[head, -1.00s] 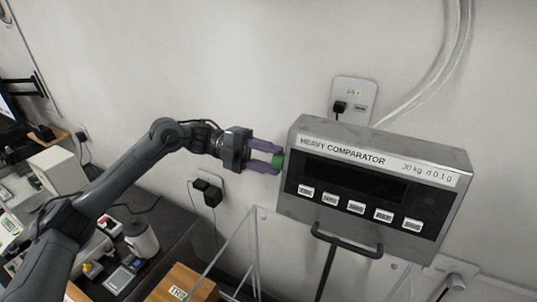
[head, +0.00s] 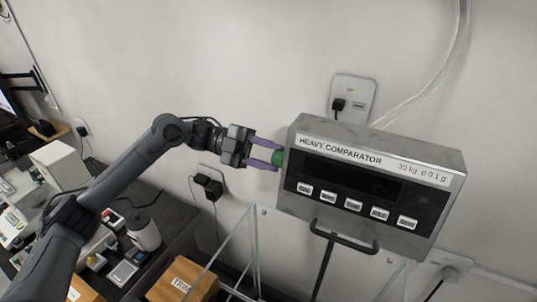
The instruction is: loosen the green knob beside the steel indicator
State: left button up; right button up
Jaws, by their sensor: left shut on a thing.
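The green knob (head: 277,158) sits at the left side of the steel indicator (head: 375,179), a box labelled "HEAVY COMPARATOR" with a dark display and a row of white buttons. My left gripper (head: 275,156) reaches in from the left and is shut on the green knob, with its purple fingers above and below it. The fingers hide part of the knob. The indicator stands on a dark post with a handle-like bar (head: 343,238). My right gripper is not in view.
A wall socket (head: 352,98) with a black plug is above the indicator, and another with black adapters (head: 209,186) is below my left gripper. Clear panels (head: 254,245) stand below the indicator. A cardboard box (head: 184,279) and bench equipment are at lower left.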

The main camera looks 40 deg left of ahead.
pick_arm(q)
jog(key=o, duration=1.1)
jog(key=shift+c, duration=0.2)
jog(key=shift+a, duration=0.1)
jog(key=b+v, duration=0.1)
jog(key=v, duration=0.9)
jog(key=shift+a+b, duration=0.3)
jog(key=shift+b, duration=0.1)
jog(key=shift+s, duration=0.1)
